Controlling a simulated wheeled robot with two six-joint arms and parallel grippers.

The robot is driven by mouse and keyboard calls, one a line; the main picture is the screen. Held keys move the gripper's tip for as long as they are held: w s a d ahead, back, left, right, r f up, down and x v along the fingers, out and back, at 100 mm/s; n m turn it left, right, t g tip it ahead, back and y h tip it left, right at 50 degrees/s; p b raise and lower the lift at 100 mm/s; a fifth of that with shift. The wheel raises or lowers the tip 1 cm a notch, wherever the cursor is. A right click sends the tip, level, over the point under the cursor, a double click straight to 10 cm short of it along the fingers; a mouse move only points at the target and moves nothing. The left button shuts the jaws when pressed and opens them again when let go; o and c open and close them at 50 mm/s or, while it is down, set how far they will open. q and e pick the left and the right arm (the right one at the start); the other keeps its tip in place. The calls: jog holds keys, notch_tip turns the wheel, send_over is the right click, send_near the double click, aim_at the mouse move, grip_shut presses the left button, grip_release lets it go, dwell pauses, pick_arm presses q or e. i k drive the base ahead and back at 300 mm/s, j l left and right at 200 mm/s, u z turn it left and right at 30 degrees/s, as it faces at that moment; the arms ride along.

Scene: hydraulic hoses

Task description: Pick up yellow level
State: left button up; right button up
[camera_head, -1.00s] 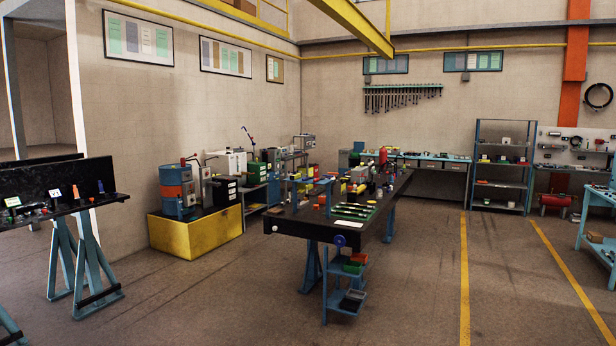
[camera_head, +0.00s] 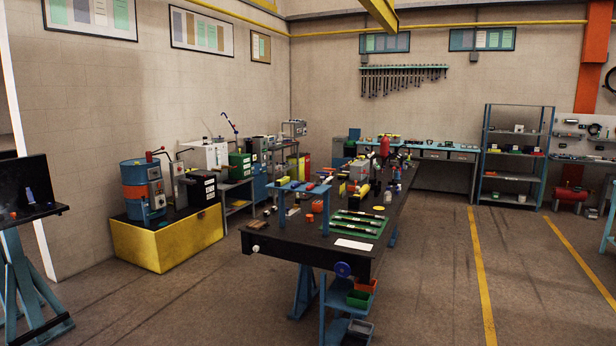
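Neither of my grippers is in view. A black-topped workbench (camera_head: 305,248) stands ahead, crowded with small items. Some yellow items lie on it, one of them near the middle (camera_head: 362,191). They are too small for me to tell whether one is the yellow level. A green tray (camera_head: 341,228) with long tools lies at the bench's near end. A small blue raised shelf (camera_head: 300,187) stands at its left side.
A yellow bin (camera_head: 165,243) with a blue and orange drum (camera_head: 143,190) stands at the left wall. A blue stand (camera_head: 28,275) is at the left edge. A blue shelf rack (camera_head: 512,160) stands at the back right. The floor (camera_head: 435,290) right of the bench is open.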

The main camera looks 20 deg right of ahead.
aim_at(282, 182)
jog(key=i+l+z, duration=0.15)
jog(key=i, duration=0.55)
jog(key=i+l+z, duration=0.2)
jog(key=i, duration=0.5)
jog(key=i+z, duration=0.3)
jog(key=i+j+z, duration=0.25)
jog(key=i, duration=0.2)
jog(key=i+j+z, duration=0.3)
jog(key=i+l, duration=0.05)
jog(key=l, duration=0.05)
